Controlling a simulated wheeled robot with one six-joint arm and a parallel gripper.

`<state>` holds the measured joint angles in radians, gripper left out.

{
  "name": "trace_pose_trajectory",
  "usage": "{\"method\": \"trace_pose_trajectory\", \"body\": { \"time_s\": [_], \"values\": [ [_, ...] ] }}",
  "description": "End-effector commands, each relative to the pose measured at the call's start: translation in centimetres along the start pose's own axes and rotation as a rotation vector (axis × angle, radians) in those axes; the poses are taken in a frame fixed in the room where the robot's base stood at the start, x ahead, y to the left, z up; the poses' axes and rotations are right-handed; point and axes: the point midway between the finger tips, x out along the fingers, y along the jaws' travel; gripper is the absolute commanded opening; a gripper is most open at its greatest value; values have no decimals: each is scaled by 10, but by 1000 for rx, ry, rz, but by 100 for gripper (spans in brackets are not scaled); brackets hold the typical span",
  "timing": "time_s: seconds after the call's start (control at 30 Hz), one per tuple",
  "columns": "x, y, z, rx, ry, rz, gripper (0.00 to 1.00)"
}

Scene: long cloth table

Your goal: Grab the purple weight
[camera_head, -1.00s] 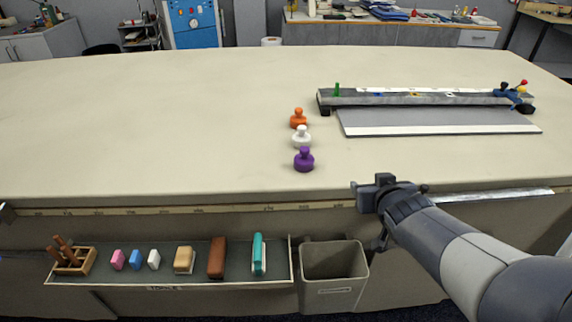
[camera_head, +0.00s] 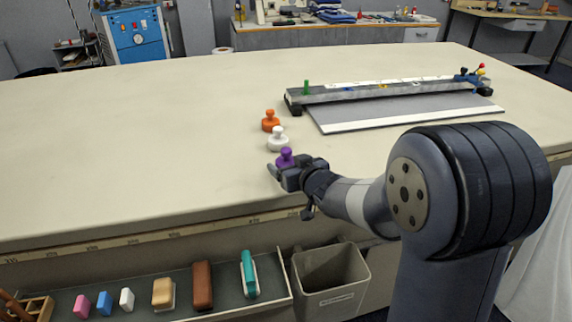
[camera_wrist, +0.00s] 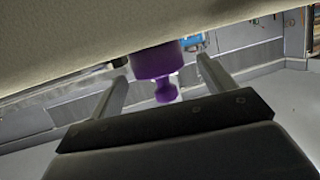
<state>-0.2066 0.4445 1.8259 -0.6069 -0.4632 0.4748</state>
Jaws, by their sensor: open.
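The purple weight (camera_head: 285,157) stands on the cloth table, nearest the front in a short row. My gripper (camera_head: 279,172) is right at it, on its near side, and partly hides its base. In the wrist view, which is upside down, the purple weight (camera_wrist: 158,68) shows its knob and body between my two spread fingers. My gripper (camera_wrist: 160,82) is open, with a gap visible between each finger and the knob. The white weight (camera_head: 278,139) and the orange weight (camera_head: 270,121) stand behind the purple one.
A grey cutting device (camera_head: 390,95) lies at the back right of the table (camera_head: 130,140). Below the front edge hang a tray (camera_head: 280,300) with blocks and a grey bin (camera_head: 330,285). The table's left side is clear.

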Motion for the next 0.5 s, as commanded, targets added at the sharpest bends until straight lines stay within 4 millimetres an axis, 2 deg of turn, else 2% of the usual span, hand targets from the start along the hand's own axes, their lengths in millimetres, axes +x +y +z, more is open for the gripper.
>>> {"method": "trace_pose_trajectory", "body": {
  "time_s": [0.3,0.5],
  "values": [
    [41,0,3,-1,-1,-1,78],
    [46,0,2,-1,0,0,78]
  ]
}}
